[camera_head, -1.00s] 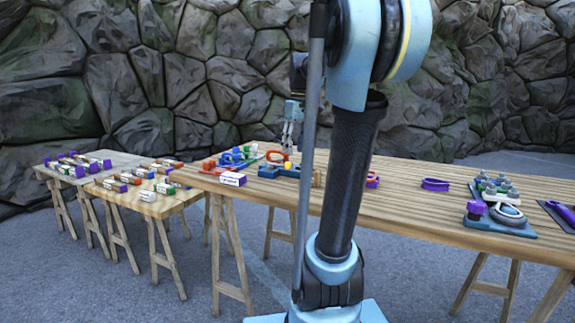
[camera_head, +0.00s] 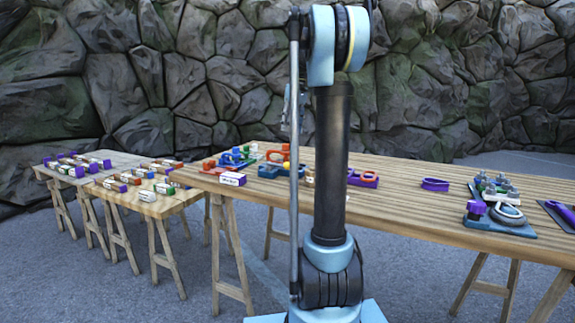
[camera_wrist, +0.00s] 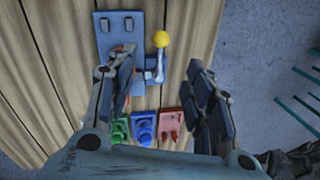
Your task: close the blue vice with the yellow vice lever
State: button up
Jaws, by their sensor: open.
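The blue vice (camera_wrist: 117,33) shows at the top of the wrist view, its lower part hidden behind a finger. The yellow vice lever (camera_wrist: 161,39) shows as a yellow ball on a grey-blue arm, to the right of the vice body. My gripper (camera_wrist: 163,80) is open and empty. Its left finger overlaps the vice in the picture; its right finger lies to the right of the lever. The lever arm shows in the gap between the fingers; I see no contact. In the head view my gripper is mostly hidden behind my arm.
Green (camera_wrist: 120,130), blue (camera_wrist: 144,126) and red (camera_wrist: 169,122) parts lie on the table (camera_wrist: 50,60) below the vice in the wrist view. The table's edge is right of the lever.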

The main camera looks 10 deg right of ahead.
send_near(278, 166)
jog(key=s+f, duration=0.1)
jog(key=f, duration=0.1)
jog(key=s+d+f, duration=0.1)
jog(key=f, duration=0.2)
jog(key=d+f, duration=0.1)
jog(key=f, duration=0.1)
jog(key=shift+s+d+f, duration=0.25)
jog(key=shift+s+f, duration=0.15)
jog(key=shift+c, duration=0.4)
grip_shut()
